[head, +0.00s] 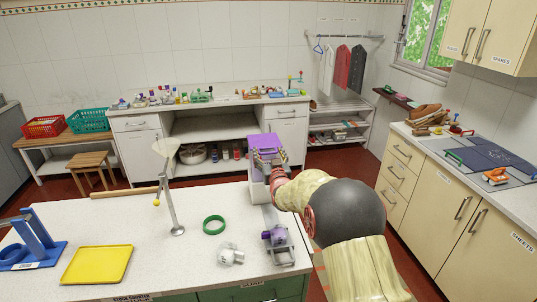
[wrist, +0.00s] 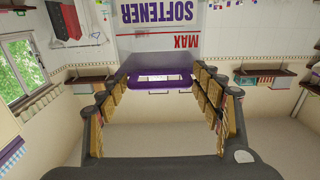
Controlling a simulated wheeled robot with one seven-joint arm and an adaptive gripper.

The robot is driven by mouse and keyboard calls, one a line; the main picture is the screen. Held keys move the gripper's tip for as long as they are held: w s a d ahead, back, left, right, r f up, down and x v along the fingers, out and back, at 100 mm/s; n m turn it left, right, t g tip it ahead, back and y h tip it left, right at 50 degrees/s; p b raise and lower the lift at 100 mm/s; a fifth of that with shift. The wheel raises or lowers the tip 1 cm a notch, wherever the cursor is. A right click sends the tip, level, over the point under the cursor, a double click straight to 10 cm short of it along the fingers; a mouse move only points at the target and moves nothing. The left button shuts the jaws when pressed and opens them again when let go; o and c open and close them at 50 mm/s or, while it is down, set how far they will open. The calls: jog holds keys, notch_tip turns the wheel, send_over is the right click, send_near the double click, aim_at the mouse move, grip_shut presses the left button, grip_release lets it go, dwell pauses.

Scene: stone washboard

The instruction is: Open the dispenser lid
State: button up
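The dispenser (head: 257,190) is a pale box with a purple lid (head: 265,141), standing at the far edge of the front counter. In the wrist view its white and grey face (wrist: 160,42) fills the top middle, with upside-down "SOFTENER" and "MAX" lettering. A purple loop-shaped bar (wrist: 160,84) juts from it between my fingertips. My gripper (wrist: 163,75) is open, with its fingers spread to either side of that bar; I cannot tell whether they touch it. In the head view my arm's end reaches the dispenser's right side and hides part of it. The lid looks closed.
The front counter (head: 120,225) holds a metal stand (head: 173,200), a green ring (head: 214,225), a yellow tray (head: 97,264), a blue device (head: 35,240), a white fitting (head: 231,254) and a purple-and-grey device (head: 276,240). Cabinets with a counter stand at right.

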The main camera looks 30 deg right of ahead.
jog(key=c, duration=1.2)
jog(key=shift+r, duration=0.15)
jog(key=shift+c, duration=0.2)
